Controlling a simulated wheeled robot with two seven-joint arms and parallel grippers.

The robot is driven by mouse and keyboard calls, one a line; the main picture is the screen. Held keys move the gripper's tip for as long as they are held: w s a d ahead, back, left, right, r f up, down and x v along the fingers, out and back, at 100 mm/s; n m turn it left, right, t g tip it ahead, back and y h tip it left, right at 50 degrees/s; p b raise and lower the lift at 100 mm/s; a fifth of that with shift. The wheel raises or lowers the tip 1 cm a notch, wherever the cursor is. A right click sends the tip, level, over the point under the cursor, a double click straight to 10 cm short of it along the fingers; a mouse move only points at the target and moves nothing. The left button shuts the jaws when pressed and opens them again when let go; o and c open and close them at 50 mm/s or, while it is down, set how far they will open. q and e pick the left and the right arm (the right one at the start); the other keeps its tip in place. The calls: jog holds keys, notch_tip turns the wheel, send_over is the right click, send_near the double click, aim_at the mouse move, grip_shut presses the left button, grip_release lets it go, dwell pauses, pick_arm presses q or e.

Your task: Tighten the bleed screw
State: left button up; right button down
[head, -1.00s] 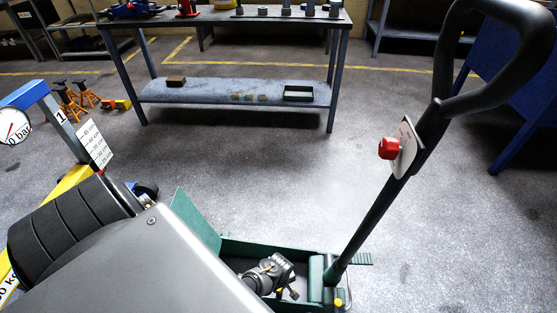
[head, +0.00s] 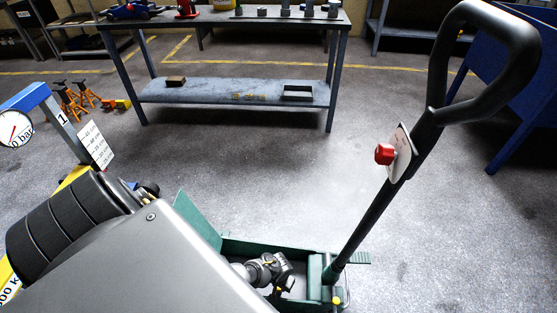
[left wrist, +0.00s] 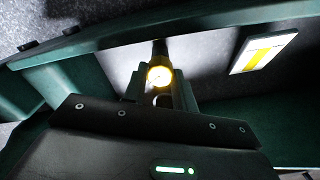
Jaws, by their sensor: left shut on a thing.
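The trolley jack shows in the head view with a green chassis (head: 250,243) and a long black handle (head: 365,232). In the left wrist view a round yellow head, which looks like the bleed screw (left wrist: 159,76), sits at the fingertips of my left gripper (left wrist: 160,98). The narrow fingers are shut on it, inside the green frame. I cannot clearly make out the fingers in the head view. My right gripper is out of view.
A red knob (head: 384,153) is on a plate on the handle. A workbench (head: 230,92) stands behind, with orange jack stands (head: 72,103) at left and a blue bench (head: 515,110) at right. The press gauge (head: 14,128) reads near 0 bar. Floor between is clear.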

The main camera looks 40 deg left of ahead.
pick_arm(q)
jog(key=m, duration=0.4)
jog(key=shift+s+f+m, duration=0.15)
jog(key=shift+s+m, duration=0.25)
jog(key=m, duration=0.2)
jog(key=shift+m, duration=0.3)
jog(key=m, duration=0.2)
jog(key=shift+m, duration=0.4)
jog(key=m, duration=0.3)
jog(key=shift+m, duration=0.4)
jog(key=m, duration=0.2)
jog(key=shift+m+b, duration=0.3)
jog(key=m, duration=0.3)
jog(key=shift+m+b, duration=0.3)
jog(key=shift+m, duration=1)
jog(key=shift+m+b, duration=0.3)
jog(key=shift+m, duration=0.4)
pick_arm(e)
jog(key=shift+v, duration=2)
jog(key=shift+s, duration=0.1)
